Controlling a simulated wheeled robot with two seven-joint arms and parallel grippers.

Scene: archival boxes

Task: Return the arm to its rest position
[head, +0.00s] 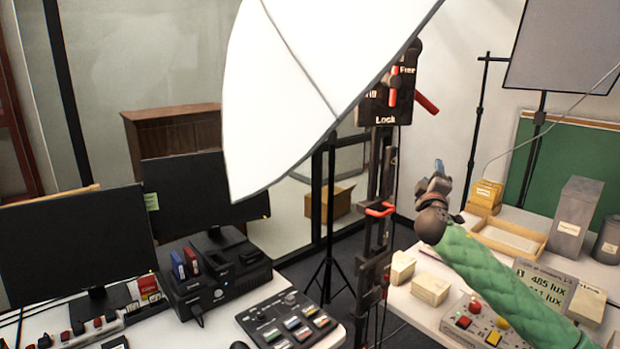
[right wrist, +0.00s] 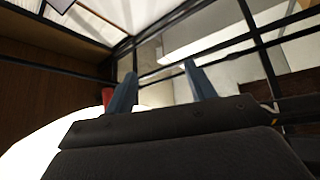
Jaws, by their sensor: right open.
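My right arm (head: 500,285), in a green quilted sleeve, reaches in from the lower right of the head view. My right gripper (head: 439,165) is raised at its end, above the right table and to the left of the yellow box. In the right wrist view its two blue-grey fingers (right wrist: 158,88) stand apart with nothing between them. The gripper points up and away from the table. My left gripper and left arm are not in the head view.
A white umbrella (head: 300,90) and a dark stand (head: 378,230) rise left of the gripper. The right table holds small boxes (head: 430,288), a wooden tray (head: 510,238), a grey box (head: 575,215) and a button panel (head: 475,325). Monitors (head: 75,245) stand at left.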

